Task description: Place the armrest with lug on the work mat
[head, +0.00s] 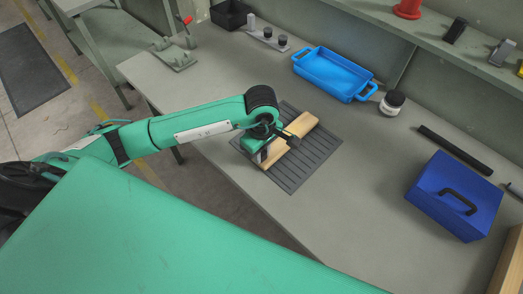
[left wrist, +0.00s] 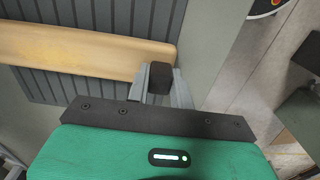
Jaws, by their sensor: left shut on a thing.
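The armrest with lug, a pale wooden bar (head: 303,124), is over the dark ribbed work mat (head: 289,183). I cannot tell whether it rests on the mat or is just above it. My left gripper (head: 268,152) is at the near end of the bar and partly hides it. In the left wrist view, the left gripper (left wrist: 161,88) is shut at the end of the armrest (left wrist: 80,46), with a dark block between its fingers. The mat's ribs (left wrist: 110,14) show behind the bar. My right gripper is not in view.
A blue tray (head: 333,72) and a white jar with dark lid (head: 392,104) stand behind the mat. A blue case (head: 455,195) and a black bar (head: 455,150) lie to the right. A grey-green fixture (head: 173,55) is at the back left. The bench between mat and case is clear.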

